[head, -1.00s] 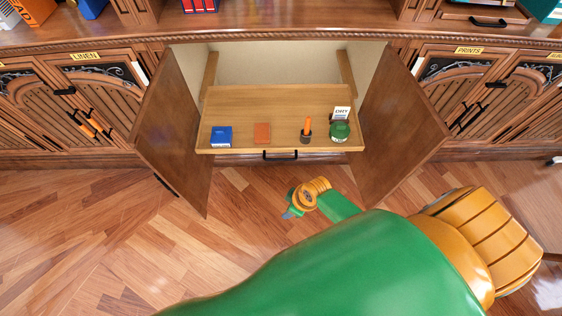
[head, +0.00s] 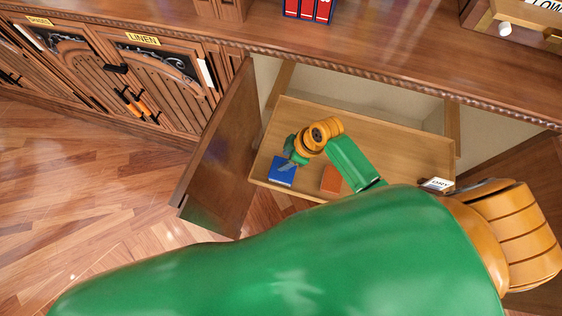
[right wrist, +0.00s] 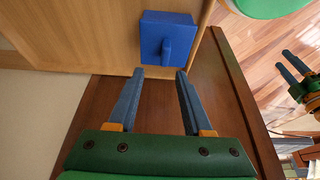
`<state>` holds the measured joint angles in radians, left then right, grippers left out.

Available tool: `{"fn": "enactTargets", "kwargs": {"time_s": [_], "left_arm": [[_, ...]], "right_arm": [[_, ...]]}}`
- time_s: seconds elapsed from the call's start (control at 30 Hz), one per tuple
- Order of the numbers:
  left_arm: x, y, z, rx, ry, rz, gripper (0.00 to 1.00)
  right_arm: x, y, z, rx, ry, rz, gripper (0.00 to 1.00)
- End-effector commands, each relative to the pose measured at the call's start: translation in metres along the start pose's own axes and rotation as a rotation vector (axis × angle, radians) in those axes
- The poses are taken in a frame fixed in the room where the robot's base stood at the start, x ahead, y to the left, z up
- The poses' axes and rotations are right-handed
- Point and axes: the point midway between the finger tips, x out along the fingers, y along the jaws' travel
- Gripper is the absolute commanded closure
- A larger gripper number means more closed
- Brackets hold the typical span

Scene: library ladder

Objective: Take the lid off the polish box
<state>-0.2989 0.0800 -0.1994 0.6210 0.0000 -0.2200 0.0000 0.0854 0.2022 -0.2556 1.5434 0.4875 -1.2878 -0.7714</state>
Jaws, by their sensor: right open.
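The blue box (head: 279,174), which I take to be the polish box, sits at the left front of the pulled-out wooden shelf (head: 380,140). The right wrist view shows it from above as a blue square lid (right wrist: 150,22) with a raised blue tab (right wrist: 167,48). The lid is on. My right gripper (head: 287,164) is over the box in the head view. In the right wrist view its two fingers (right wrist: 158,72) are apart, empty and just short of the tab. A second gripper (right wrist: 296,72), probably my left, shows small at the right edge; its jaw state is unclear.
An orange-brown block (head: 331,179) lies right of the box on the shelf. A white card (head: 437,184) shows further right, partly behind my arm. The open left cabinet door (head: 220,150) stands close to the box's left. The floor (head: 90,190) is clear at left.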

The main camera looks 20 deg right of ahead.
Motion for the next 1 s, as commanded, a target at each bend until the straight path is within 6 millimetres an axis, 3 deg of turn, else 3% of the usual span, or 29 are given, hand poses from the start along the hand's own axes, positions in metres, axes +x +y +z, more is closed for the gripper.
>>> {"fn": "enactTargets", "kwargs": {"time_s": [0.1, 0.2, 0.43, 0.47, 0.63, 1.0], "left_arm": [[0.013, 0.001, 0.004, 0.000, -0.006, 0.001, 0.50], [0.020, 0.001, 0.005, 0.000, -0.007, 0.001, 0.50], [0.018, 0.001, 0.005, 0.001, -0.006, 0.001, 0.50], [0.018, 0.001, 0.005, 0.001, -0.006, 0.001, 0.50], [0.018, 0.001, 0.004, 0.001, -0.005, 0.001, 0.50], [0.018, 0.001, 0.002, 0.001, -0.001, 0.001, 0.50]], "right_arm": [[0.029, -0.006, 0.006, 0.002, 0.000, -0.004, 0.50], [0.043, -0.004, 0.005, 0.002, -0.001, 0.000, 0.50], [0.044, -0.004, 0.004, 0.001, -0.001, 0.002, 0.50], [0.044, -0.004, 0.004, 0.001, -0.001, 0.002, 0.53], [0.044, -0.004, 0.004, 0.001, -0.001, 0.002, 0.99], [0.043, -0.004, 0.004, 0.001, -0.001, 0.002, 1.00]]}}
